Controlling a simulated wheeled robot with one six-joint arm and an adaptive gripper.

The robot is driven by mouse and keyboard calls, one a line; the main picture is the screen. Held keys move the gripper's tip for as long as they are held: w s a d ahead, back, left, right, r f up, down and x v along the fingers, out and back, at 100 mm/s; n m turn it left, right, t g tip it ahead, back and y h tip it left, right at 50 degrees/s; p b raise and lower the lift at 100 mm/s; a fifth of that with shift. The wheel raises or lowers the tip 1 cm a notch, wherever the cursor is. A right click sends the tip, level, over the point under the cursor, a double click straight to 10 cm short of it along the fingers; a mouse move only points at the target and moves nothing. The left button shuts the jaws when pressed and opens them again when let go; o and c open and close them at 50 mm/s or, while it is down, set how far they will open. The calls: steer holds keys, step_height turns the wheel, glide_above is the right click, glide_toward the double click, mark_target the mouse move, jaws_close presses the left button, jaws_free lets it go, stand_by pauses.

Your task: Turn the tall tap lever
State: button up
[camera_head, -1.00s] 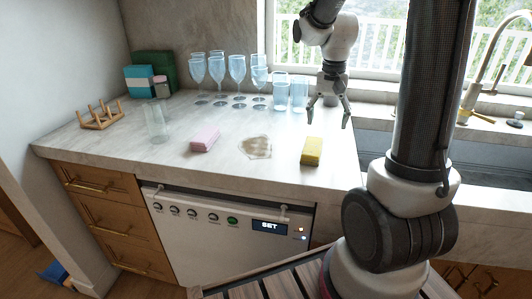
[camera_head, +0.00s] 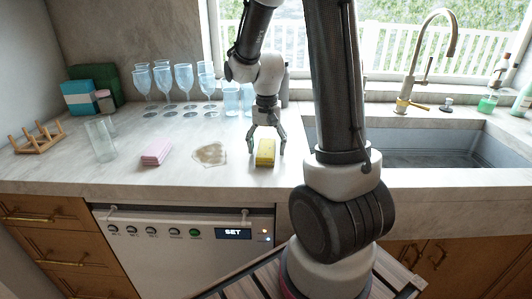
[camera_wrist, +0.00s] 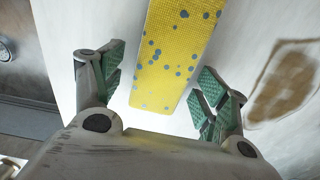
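The tall tap (camera_head: 411,74) with its curved spout stands behind the sink at the right in the head view. A thin upright piece (camera_head: 428,68) beside the spout may be its lever; I cannot tell for sure. A yellow piece (camera_head: 412,104) lies at the tap's base. My gripper (camera_head: 267,149) is far left of the tap, low over the counter at the yellow sponge (camera_head: 265,158). In the wrist view, my gripper (camera_wrist: 160,84) is open, its green-padded fingers on either side of the blue-spotted sponge (camera_wrist: 172,55), with visible gaps.
The sink (camera_head: 430,155) lies right of my arm. Several glasses (camera_head: 183,80) stand behind and left of my gripper. A brown stain (camera_head: 210,153), pink sponge (camera_head: 156,152), clear glass (camera_head: 101,141) and wooden rack (camera_head: 38,138) are further left. Bottles (camera_head: 492,90) stand right of the tap.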

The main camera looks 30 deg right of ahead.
mark_target(267, 144)
steer(key=c, duration=1)
step_height(267, 144, up, 10)
steer(key=shift+f, duration=0.1)
steer(key=shift+s, duration=0.15)
